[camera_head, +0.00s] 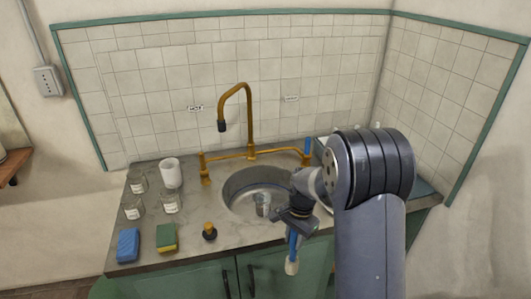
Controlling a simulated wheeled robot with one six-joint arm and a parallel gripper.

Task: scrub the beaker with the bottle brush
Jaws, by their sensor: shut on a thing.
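A small clear, greyish beaker (262,204) stands in the round metal sink (238,188), near the basin's right side. My gripper (294,226) is to the right of the beaker in the picture, over the counter's front edge. It is shut on the bottle brush (292,246), which has a blue shaft and a pale end (291,268). The brush hangs down from the jaws, nearly upright, pale end lowest, in front of the green cabinet. It is apart from the beaker. My arm hides the right part of the counter.
A brass tap (249,115) arches over the sink's back. Several glass jars (132,208) and a white cup (170,173) stand at left.

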